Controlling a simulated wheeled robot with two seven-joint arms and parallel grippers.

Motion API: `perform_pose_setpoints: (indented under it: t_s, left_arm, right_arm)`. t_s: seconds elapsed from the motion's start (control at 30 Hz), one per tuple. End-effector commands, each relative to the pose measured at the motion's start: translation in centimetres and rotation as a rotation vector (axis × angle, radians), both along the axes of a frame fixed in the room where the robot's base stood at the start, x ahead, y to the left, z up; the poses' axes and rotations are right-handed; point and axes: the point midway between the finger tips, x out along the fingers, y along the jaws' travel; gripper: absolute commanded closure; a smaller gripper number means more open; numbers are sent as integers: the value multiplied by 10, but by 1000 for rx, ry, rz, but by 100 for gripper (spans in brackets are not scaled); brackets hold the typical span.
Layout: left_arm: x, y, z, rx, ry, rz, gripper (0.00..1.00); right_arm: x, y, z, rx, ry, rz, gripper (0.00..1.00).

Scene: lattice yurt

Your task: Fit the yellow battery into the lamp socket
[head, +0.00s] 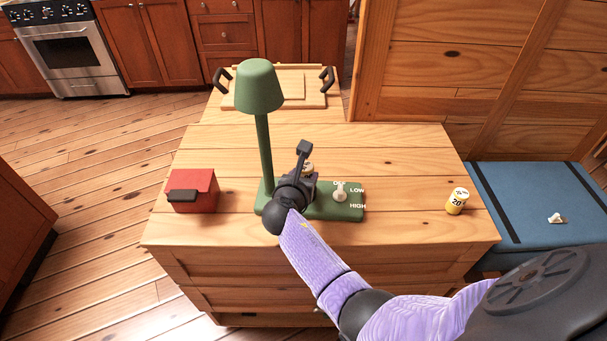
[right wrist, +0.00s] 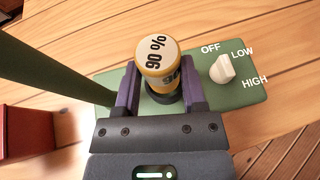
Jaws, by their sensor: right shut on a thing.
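The green lamp (head: 259,88) stands on the wooden table, with its flat green base (head: 335,208) at the front. My right gripper (head: 304,170) is over the base and shut on a yellow battery (right wrist: 160,68) marked 90 %. The battery is upright in the right wrist view, its white top facing the camera. A dark ring, likely the socket (right wrist: 160,97), shows below it. I cannot tell how deep the battery sits. A second yellow battery (head: 457,201), marked 20, stands apart at the table's right. My left gripper is not in view.
A white knob (right wrist: 224,70) with OFF, LOW and HIGH labels sits beside the battery on the base. A red box (head: 194,190) stands left of the lamp. A wooden tray (head: 308,98) with black handles lies behind. The table right of the base is clear up to the second battery.

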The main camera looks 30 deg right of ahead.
Motion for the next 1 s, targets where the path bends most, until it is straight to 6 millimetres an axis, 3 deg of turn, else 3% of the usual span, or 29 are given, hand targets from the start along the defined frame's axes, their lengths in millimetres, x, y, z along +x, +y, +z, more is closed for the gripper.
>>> perform_pose_setpoints:
  t_s: [0.53,1.0]
  left_arm:
    - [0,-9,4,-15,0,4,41]
    - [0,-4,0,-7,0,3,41]
  right_arm:
    - [0,0,1,-1,0,0,100]
    - [0,0,-5,-1,0,0,100]
